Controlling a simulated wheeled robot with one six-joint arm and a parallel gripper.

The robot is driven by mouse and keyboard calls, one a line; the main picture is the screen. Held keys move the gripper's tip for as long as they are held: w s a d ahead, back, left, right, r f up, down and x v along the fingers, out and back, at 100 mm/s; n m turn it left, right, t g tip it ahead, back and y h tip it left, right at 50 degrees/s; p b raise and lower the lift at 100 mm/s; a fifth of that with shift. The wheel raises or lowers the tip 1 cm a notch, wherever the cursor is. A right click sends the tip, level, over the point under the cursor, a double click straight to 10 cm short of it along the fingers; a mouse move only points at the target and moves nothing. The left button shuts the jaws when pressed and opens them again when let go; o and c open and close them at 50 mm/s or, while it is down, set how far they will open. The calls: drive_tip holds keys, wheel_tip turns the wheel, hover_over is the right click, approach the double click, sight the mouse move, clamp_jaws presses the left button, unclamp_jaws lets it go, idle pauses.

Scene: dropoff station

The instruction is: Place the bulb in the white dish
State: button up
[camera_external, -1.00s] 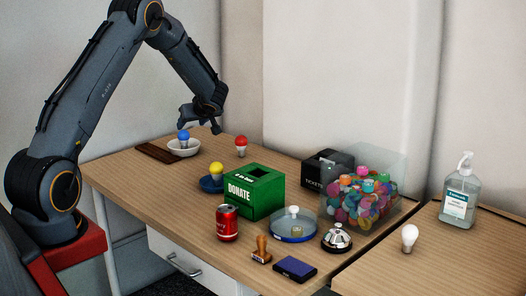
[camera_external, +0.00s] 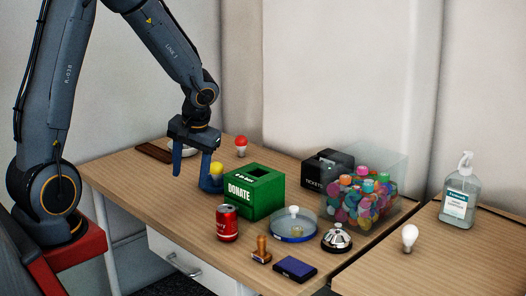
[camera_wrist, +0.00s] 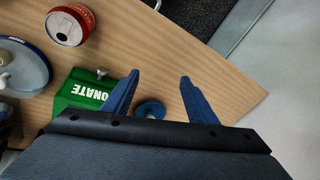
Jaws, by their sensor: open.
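My gripper (camera_external: 192,181) is open, pointing down over the table's left part, its fingers apart with nothing between them. The white dish (camera_external: 190,153) is behind my gripper and mostly hidden; a blue bulb showed in it earlier and is hidden now. A red bulb (camera_external: 241,145) stands farther back. A white bulb (camera_external: 410,237) stands on the right table. In the wrist view, part of a blue round thing (camera_wrist: 150,108) shows between my fingers (camera_wrist: 157,78).
A red can (camera_external: 228,223), stamp (camera_external: 262,248), bell (camera_external: 337,238), blue-based dish (camera_external: 292,228), clear bin (camera_external: 390,200) and sanitizer bottle (camera_external: 459,200) stand to the right. The left front tabletop is clear.

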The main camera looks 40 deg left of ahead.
drive_tip(key=s+d+m+h, duration=0.3)
drive_tip(key=s+d+m, duration=0.2)
drive_tip(key=s+d, duration=0.6)
drive_tip(key=s, duration=0.3)
drive_tip(key=shift+d+f+g+h, duration=0.3)
drive_tip(key=shift+d+g, duration=0.05)
drive_tip(key=shift+g, duration=0.05)
